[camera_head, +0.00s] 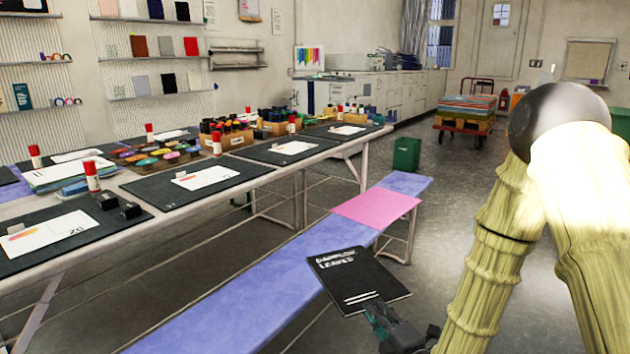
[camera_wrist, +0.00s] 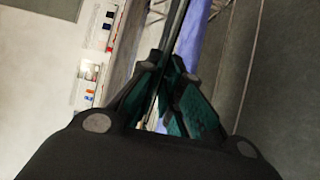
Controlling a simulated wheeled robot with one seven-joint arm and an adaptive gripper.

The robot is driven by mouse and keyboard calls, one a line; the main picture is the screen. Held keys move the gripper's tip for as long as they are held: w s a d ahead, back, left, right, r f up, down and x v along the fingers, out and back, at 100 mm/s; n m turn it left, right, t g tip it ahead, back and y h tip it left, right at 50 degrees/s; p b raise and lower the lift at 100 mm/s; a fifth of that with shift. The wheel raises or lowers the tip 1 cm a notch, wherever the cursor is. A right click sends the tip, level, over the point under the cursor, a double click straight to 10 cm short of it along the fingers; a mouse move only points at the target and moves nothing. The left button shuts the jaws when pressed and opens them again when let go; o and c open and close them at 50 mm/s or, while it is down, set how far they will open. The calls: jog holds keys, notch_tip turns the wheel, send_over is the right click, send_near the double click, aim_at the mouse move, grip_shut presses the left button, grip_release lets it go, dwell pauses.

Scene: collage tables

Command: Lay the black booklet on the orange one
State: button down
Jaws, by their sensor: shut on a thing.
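The black booklet (camera_head: 358,277), with pale lettering on its cover, is held out flat or slightly tilted above the blue bench. My gripper (camera_head: 384,316) is shut on its near edge. In the wrist view the green-padded fingers of my gripper (camera_wrist: 172,88) close on the booklet (camera_wrist: 175,38), seen edge-on as a thin dark strip. I cannot make out an orange booklet in either view; a flat pink sheet or booklet (camera_head: 377,208) lies on the bench beyond the black one.
The long blue bench (camera_head: 275,272) runs beside the work table (camera_head: 150,217), which carries black mats, cards, glue sticks and pen boxes. A green bin (camera_head: 406,154) stands on the floor behind the bench. A red trolley (camera_head: 463,124) is farther back. Floor at right is open.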

jog(key=s+d+r+m+h+p, duration=0.1)
jog(key=r+p, duration=0.4)
jog(key=p, duration=0.6)
jog(key=s+d+r+m+t+h+p, duration=0.1)
jog(key=s+r+p, duration=0.4)
jog(key=p, duration=0.7)
jog(key=s+d+r+m+h+p, duration=0.1)
jog(key=s+r+m+h+p, duration=0.1)
jog(key=p, duration=0.9)
jog(key=shift+s+r+h+p, duration=0.3)
jog(key=shift+s+r+h, duration=0.4)
jog(key=shift+r+h, duration=0.95)
jog(key=shift+r+y, duration=0.15)
jog(key=shift+y, duration=0.1)
